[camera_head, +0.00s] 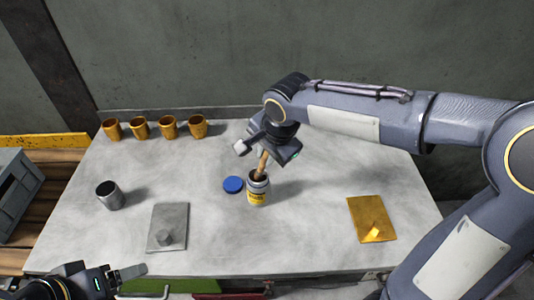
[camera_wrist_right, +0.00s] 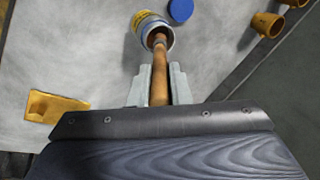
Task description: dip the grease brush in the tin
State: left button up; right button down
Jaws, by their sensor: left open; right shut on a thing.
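The tin (camera_head: 257,192) stands upright on the grey table, white with a yellow label and an open top. My right gripper (camera_head: 264,150) is above it, shut on the wooden handle of the grease brush (camera_head: 263,163). The brush tilts down and its lower end is inside the tin's mouth, so the bristles are hidden. In the right wrist view the brush handle (camera_wrist_right: 159,75) runs between the fingers into the tin (camera_wrist_right: 150,22). A blue lid (camera_head: 233,184) lies flat beside the tin. My left gripper (camera_head: 122,273) is open and empty at the table's front left edge.
Several orange cups (camera_head: 139,127) line the back left. A grey metal cup (camera_head: 109,195) stands at the left. A grey plate (camera_head: 167,227) with a small block and a gold plate (camera_head: 371,219) lie nearer the front. A grey crate (camera_head: 15,192) is left of the table.

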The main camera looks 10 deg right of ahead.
jog(key=shift+r+p, duration=2)
jog(key=shift+r, duration=1.15)
jog(key=shift+s+f, duration=0.1)
